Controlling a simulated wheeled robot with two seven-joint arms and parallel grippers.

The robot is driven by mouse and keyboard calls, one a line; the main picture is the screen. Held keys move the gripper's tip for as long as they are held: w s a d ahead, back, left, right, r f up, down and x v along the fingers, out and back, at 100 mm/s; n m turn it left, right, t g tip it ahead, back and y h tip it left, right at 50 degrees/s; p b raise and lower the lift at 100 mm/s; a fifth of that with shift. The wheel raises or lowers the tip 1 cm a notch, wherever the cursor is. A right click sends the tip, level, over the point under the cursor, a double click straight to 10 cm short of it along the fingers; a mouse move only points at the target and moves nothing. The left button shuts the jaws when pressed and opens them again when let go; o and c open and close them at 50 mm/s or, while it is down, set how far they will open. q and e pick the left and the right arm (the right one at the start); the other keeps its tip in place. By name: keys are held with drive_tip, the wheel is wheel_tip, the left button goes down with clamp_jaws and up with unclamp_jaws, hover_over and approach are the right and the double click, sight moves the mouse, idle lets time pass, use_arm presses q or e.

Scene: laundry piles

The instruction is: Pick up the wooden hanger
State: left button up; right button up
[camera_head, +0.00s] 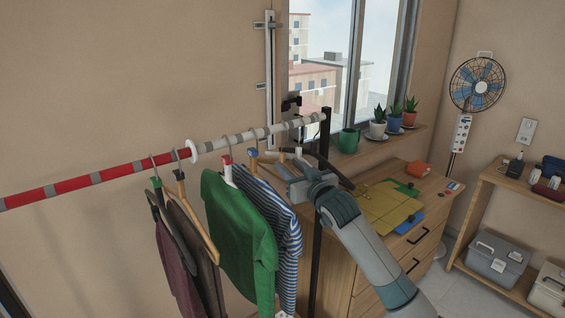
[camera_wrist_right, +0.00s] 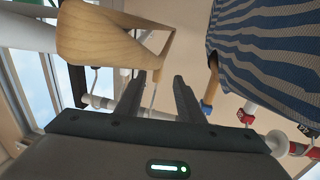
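The bare wooden hanger (camera_wrist_right: 100,35) is close in the right wrist view, at the upper left. It hangs at the window end of the rail and is partly hidden behind my right gripper in the head view. My right gripper (camera_head: 284,170) is at that end of the rail, just right of the striped shirt. In the right wrist view its two fingers (camera_wrist_right: 167,78) are apart, with a thin pale hook wire showing between them. I cannot tell whether they touch the hanger. My left gripper is not in view.
The rail (camera_head: 110,172) carries a striped shirt (camera_head: 283,215), a green shirt (camera_head: 240,230) and dark garments (camera_head: 175,245) on hangers. A wooden dresser (camera_head: 340,255) with folded yellow cloth (camera_head: 388,207) stands behind my right arm. Potted plants (camera_head: 377,128) line the sill.

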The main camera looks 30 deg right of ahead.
sight(284, 159)
drive_tip(key=shift+w, duration=0.45)
drive_tip(key=shift+w+d+r+p, duration=0.15)
drive_tip(key=shift+w+p, duration=0.3)
drive_tip(key=w+p, duration=0.2)
drive_tip(key=w, duration=0.1)
drive_tip(key=shift+w+d, duration=0.25)
drive_tip(key=shift+d, duration=0.1)
drive_tip(key=shift+w, duration=0.35)
drive_tip(key=shift+f, duration=0.2)
clamp_jaws()
